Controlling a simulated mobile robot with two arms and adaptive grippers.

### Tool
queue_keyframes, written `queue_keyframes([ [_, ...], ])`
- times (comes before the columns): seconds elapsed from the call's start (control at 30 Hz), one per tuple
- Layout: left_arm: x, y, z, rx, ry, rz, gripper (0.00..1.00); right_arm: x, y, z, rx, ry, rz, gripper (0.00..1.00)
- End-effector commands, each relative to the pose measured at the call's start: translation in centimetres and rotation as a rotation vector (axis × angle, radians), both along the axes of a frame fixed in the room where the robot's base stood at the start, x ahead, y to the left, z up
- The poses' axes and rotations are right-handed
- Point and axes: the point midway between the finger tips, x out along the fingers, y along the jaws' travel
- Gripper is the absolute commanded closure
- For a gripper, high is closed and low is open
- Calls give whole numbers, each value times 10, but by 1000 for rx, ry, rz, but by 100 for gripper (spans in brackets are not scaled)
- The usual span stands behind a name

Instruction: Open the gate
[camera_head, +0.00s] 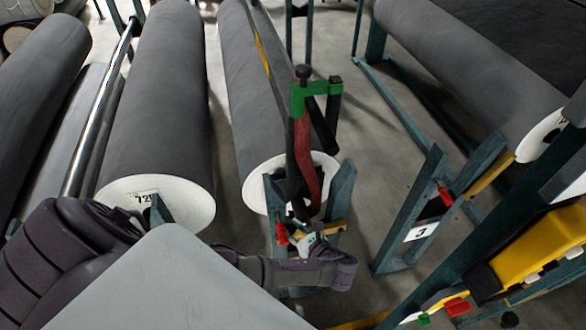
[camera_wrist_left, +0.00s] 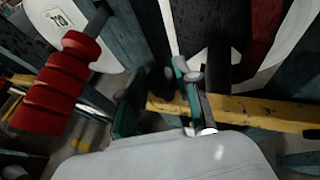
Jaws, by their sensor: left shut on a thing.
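A teal roll stand (camera_head: 340,190) stands at the centre of the head view, in front of a grey roll (camera_head: 262,90). A yellow bar (camera_head: 335,228) crosses it low down; in the left wrist view the yellow bar (camera_wrist_left: 255,110) runs across the middle. I take this bar to be the gate, but cannot be sure. A red ridged handle (camera_wrist_left: 58,85) is at the wrist view's left. My left gripper (camera_head: 306,232) is at the stand, shut on a small part by the bar, right of the handle. Its fingers (camera_wrist_left: 193,90) partly hide that part. My right gripper is not in view.
A red lever with a green bracket (camera_head: 312,90) rises above the stand. More grey rolls lie left (camera_head: 165,90) and right (camera_head: 470,60). A stand numbered 3 (camera_head: 421,232) and a yellow unit (camera_head: 535,248) are at right. Bare floor shows between the stands.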

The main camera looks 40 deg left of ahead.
Motion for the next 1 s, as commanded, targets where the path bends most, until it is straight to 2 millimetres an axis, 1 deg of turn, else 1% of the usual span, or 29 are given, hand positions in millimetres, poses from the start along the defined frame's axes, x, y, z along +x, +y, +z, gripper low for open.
queue_keyframes([
  [0.27,1,-2,5,15,19,-1,100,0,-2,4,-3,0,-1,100],
  [0.43,6,-6,18,61,73,-2,100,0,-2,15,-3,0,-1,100],
  [0.67,18,-16,41,168,198,-1,100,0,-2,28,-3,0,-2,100],
  [0.83,28,-25,55,251,294,0,100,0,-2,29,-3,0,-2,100],
  [1.0,38,-33,64,320,376,-1,100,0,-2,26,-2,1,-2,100],
])
